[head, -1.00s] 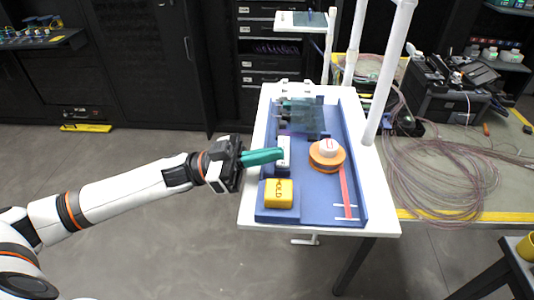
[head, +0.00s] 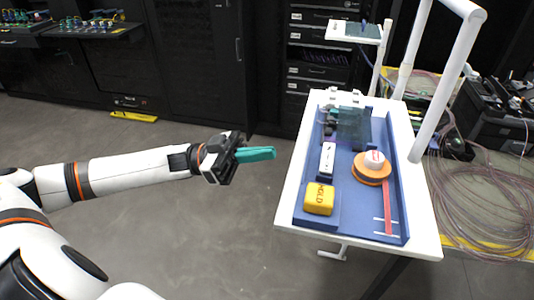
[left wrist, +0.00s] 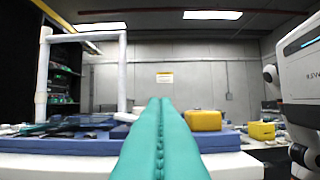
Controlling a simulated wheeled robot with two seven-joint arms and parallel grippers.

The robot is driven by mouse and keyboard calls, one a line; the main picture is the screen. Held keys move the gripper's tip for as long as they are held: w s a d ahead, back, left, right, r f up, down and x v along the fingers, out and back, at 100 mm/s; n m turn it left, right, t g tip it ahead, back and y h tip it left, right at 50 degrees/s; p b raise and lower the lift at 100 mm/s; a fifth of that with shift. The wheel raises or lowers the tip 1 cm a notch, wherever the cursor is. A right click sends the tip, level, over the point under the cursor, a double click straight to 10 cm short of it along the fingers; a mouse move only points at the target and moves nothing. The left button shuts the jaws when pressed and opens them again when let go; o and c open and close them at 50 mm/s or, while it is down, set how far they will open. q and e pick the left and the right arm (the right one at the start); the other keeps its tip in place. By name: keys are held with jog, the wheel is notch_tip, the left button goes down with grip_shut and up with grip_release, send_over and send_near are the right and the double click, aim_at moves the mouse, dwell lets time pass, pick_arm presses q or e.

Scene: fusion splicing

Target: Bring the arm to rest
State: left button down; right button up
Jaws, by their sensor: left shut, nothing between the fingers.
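My left gripper (head: 258,154) has teal fingers and is held out over the open floor, left of the white table and apart from it. Its fingers are shut with nothing between them. In the left wrist view the closed teal fingers (left wrist: 160,130) point toward the table. My right gripper is in neither view.
The white table (head: 283,214) holds a blue tray (head: 352,226) with a yellow block (head: 319,198), a white box (head: 327,159), an orange disc (head: 371,171) with a white top and a red strip (head: 388,205). White posts (head: 445,85) rise behind.

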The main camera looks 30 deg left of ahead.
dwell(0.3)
pick_arm(q)
jog(key=w+a+f+n+t+y, duration=0.4)
jog(key=w+f+t+y, duration=0.1)
jog(key=f, duration=0.5)
jog(key=w+a+f+n+t+y, duration=0.4)
jog(key=w+f+n+t+y, duration=0.1)
jog(key=f, duration=0.6)
jog(key=s+a+f+n+g+y, duration=0.1)
jog(key=s+a+f+n+y, duration=0.2)
jog(key=f, duration=0.9)
jog(key=s+a+f+g+y, duration=0.1)
jog(key=s+f+g+y, duration=0.3)
jog(key=f, duration=0.8)
jog(key=s+d+f+n+g+y, duration=0.1)
jog(key=s+d+f+g+y, duration=0.1)
jog(key=s+f, duration=0.7)
jog(key=s+d+f+g+y, duration=0.2)
jog(key=s+f, duration=0.6)
jog(key=f, duration=0.1)
jog(key=s+d+f+g, duration=0.3)
jog(key=s+d, duration=0.1)
jog(key=s, duration=0.6)
jog(key=s+d+f+g, duration=0.3)
jog(key=s+d+f, duration=0.1)
jog(key=s, duration=0.6)
jog(key=shift+s+d, duration=0.35)
jog(key=shift+d, duration=0.05)
